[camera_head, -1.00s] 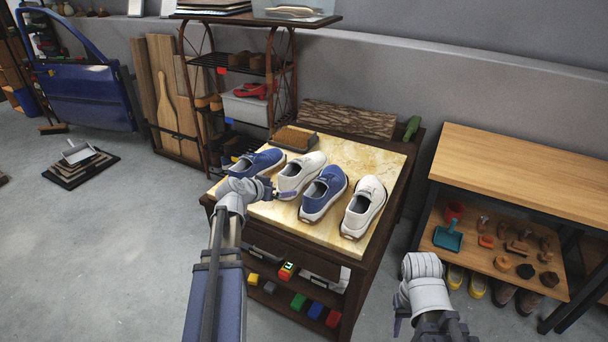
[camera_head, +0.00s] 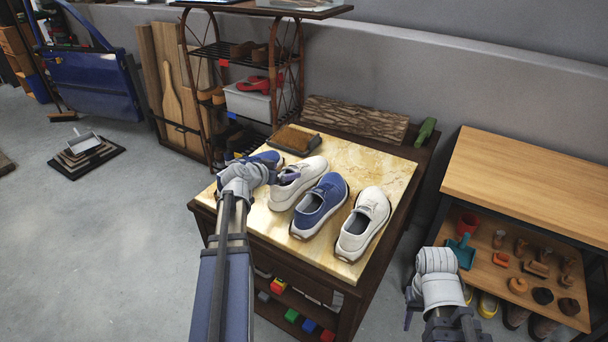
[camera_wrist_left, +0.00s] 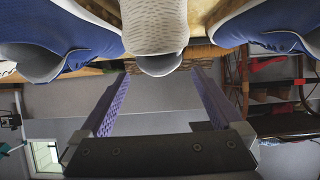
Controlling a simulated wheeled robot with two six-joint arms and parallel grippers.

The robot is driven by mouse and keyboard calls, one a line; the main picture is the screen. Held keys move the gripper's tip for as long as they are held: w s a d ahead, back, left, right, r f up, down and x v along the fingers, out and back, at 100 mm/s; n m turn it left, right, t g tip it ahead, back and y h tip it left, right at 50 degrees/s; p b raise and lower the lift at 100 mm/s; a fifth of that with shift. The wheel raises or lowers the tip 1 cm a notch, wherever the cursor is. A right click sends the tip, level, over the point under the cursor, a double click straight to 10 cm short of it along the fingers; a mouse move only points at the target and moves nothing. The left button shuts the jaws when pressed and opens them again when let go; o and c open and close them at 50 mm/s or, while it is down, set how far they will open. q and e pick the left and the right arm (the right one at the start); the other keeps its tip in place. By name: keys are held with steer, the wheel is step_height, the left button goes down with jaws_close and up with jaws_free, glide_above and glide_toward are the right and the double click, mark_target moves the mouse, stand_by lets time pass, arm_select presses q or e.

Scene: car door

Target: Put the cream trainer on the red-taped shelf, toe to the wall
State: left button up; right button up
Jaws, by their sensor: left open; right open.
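Two cream shoes stand on the pale tabletop (camera_head: 398,182): one (camera_head: 310,171) between two blue shoes, the other (camera_head: 363,222) at the right end. My left gripper (camera_head: 281,175) is open at the heel of the cream shoe between the blue ones and partly covers the leftmost blue shoe (camera_head: 268,158). In the left wrist view, this shoe's textured cream heel (camera_wrist_left: 160,64) lies just beyond the open purple fingers, near the gap between them. A wire rack at the back left has a shelf with red tape (camera_head: 224,63). My right gripper (camera_head: 409,312) is open and empty at lower right.
The second blue shoe (camera_head: 320,205) stands close beside the cream one. Brown shoes (camera_head: 243,50) occupy part of the red-taped shelf. A brush (camera_head: 293,139) and log (camera_head: 355,118) lie behind the shoes. A wooden bench (camera_head: 530,185) stands at the right.

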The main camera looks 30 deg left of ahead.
mark_target(294, 170)
arm_select(q)
steer(key=shift+b+x, duration=2.05)
steer(key=shift+x, duration=1.9)
steer(key=shift+s+f, duration=0.1)
steer(key=shift+s, duration=0.05)
jaws_close()
